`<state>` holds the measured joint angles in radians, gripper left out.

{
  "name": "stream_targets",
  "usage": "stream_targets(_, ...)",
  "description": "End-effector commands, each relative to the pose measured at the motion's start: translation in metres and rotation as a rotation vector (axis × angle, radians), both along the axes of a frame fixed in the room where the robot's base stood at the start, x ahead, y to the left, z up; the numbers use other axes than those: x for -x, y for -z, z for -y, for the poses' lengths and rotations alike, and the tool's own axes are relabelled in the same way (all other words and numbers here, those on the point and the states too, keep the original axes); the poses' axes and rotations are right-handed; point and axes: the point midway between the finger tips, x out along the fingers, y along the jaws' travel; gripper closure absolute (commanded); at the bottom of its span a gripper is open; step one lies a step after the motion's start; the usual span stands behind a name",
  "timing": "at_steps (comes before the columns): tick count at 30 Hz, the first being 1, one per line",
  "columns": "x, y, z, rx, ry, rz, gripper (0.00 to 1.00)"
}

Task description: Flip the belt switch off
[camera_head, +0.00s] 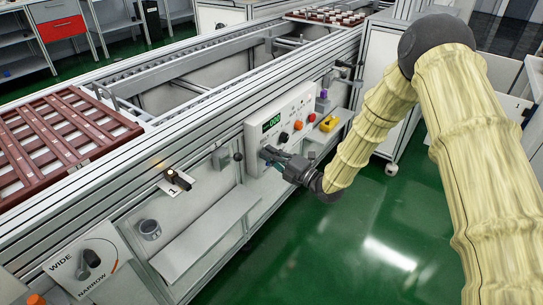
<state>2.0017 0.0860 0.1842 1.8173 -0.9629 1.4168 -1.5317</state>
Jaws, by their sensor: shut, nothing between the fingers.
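A white control box (260,128) is fixed to the front of the conveyor frame. The gripper covers that lower left part, and no belt switch can be clearly made out there.
A numbered plate with a small lit switch (175,182) is on the rail at left. A WIDE/NARROW panel (85,264) is at lower left. A yellow object (329,124) and a purple one (322,103) are right of the box. A brown tray (50,140) is on the conveyor.

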Motion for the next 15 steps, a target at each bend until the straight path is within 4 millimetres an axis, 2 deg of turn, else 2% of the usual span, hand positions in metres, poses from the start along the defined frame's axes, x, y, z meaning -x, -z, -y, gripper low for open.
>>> stream_targets(9, -0.0031, -0.0079, -0.0059, 0.054, -0.004, -0.035, 1.0)
stream_targets(11, -0.003, -0.0017, -0.005, 0.052, -0.002, -0.037, 1.0)
stream_targets(15, -0.0031, -0.0021, -0.0049, 0.051, -0.002, -0.037, 1.0)
